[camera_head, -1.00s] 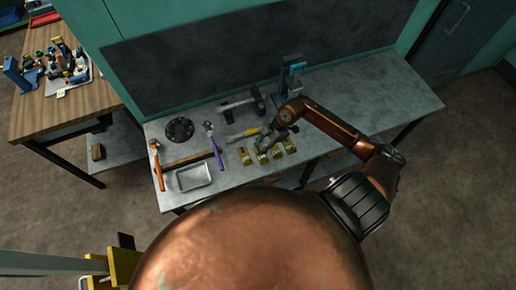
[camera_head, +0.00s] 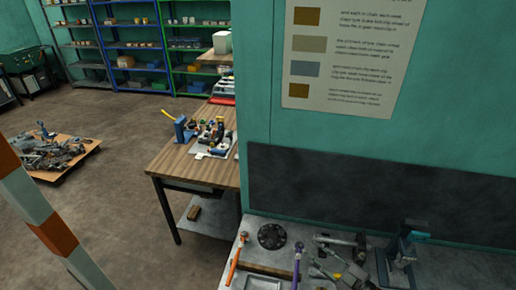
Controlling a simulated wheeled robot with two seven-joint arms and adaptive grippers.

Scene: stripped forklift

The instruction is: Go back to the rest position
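My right gripper (camera_head: 326,271) is at the bottom edge, over the grey bench (camera_head: 441,262). It is small and dark there, and I cannot make out whether its fingers are apart or closed. Most of my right arm is below the frame. My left gripper is not in view.
On the bench are a black disc (camera_head: 271,236), an orange-handled hammer (camera_head: 236,259), a purple-handled hammer (camera_head: 297,262), a dark hammer (camera_head: 343,241), a cut-off tray (camera_head: 263,284) and a vise (camera_head: 401,257). A wooden table (camera_head: 178,164) stands left.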

